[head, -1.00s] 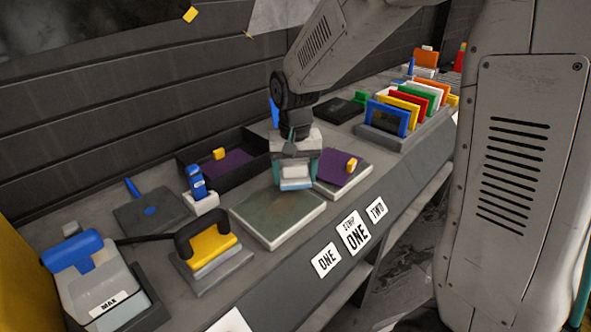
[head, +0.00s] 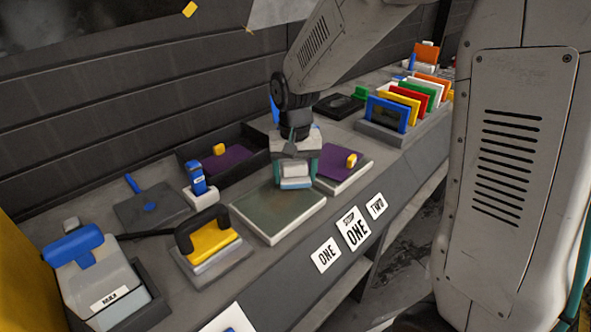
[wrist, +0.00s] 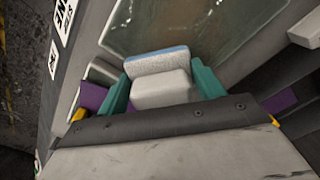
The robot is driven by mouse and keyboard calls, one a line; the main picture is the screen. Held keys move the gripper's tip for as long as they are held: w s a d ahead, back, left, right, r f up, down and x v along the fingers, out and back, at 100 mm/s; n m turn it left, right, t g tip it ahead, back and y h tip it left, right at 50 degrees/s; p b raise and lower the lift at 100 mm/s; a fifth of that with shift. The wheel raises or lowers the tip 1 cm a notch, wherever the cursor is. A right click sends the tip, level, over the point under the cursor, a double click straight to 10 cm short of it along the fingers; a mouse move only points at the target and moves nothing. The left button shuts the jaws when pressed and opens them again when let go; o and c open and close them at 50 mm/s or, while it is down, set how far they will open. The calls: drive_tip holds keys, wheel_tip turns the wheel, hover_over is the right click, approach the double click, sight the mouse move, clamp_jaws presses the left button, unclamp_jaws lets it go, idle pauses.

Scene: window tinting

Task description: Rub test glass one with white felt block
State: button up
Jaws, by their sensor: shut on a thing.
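Test glass one (head: 272,216) is a grey-green pane lying flat in a pale frame on the bench, behind the label ONE. It also fills the upper part of the wrist view (wrist: 185,30). My gripper (head: 296,172) points down over its far right part. Its teal fingers (wrist: 160,92) are shut on the white felt block (wrist: 160,84), which has a pale blue lower layer. The block also shows in the head view (head: 296,183), low at the pane. I cannot tell whether it touches the glass. The pane's back corner is partly hidden by the gripper.
A purple-covered pane (head: 338,163) with a yellow tab lies just right of the gripper. A black tray (head: 190,161) stands behind. A yellow handled tool (head: 212,240) and a spray tank (head: 98,275) are at left. A rack (head: 383,136) of coloured cards stands at right.

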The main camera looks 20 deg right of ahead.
drive_tip(key=shift+f, duration=0.45)
